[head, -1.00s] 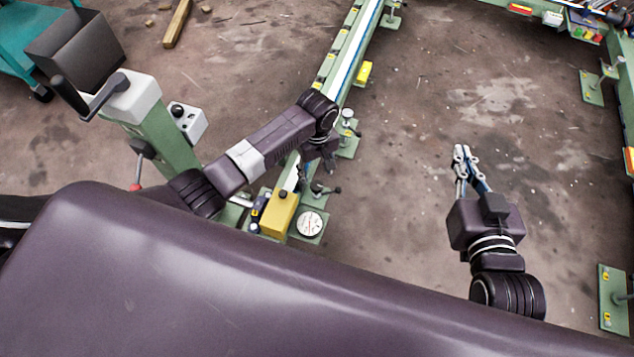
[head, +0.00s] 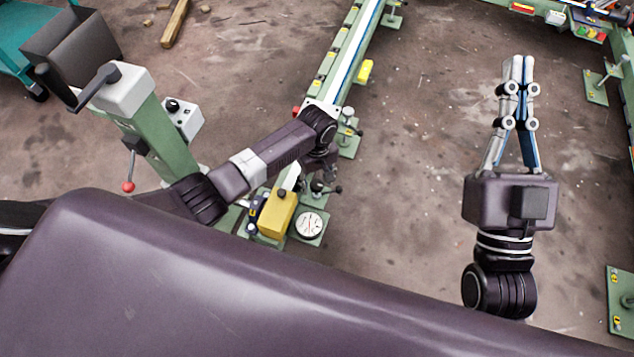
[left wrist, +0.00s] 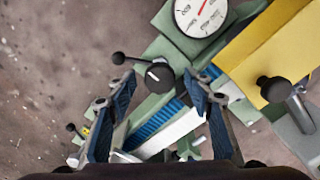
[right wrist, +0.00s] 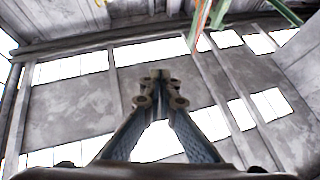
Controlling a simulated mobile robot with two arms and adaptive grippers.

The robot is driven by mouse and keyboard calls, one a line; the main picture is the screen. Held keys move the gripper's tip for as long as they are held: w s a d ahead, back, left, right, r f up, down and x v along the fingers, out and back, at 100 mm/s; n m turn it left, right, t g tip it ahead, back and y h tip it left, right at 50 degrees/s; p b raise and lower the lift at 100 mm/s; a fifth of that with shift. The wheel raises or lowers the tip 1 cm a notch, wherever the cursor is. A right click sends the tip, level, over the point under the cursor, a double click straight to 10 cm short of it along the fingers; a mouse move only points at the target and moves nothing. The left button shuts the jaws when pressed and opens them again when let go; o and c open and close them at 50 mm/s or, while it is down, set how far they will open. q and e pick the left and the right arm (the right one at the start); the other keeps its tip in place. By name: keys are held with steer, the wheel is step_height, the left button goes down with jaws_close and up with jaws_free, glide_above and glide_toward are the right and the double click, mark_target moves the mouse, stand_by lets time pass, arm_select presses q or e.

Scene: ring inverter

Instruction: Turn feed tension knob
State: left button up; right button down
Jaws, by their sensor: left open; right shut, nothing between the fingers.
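A round dark knob with a white line on its face (left wrist: 159,77) shows in the left wrist view, on a green plate below the dial gauge (left wrist: 203,12). A black ball-ended lever (left wrist: 119,58) sticks out beside it. My left gripper (left wrist: 161,90) is open, with one finger on each side of the knob in that view; I cannot tell whether they touch it. In the head view my left gripper (head: 326,168) is partly hidden by its own arm, near the gauge (head: 309,225). My right gripper (head: 518,66) is shut and empty, raised over bare floor.
A yellow block (head: 277,214) stands beside the gauge. A long green rail (head: 343,65) runs away from there. A green post with a crank (head: 150,120) stands at left.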

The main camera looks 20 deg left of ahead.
arm_select(q)
steer(key=shift+f, duration=0.15)
arm_select(e)
steer(key=shift+s+r+t, duration=0.3)
steer(key=shift+r, duration=0.15)
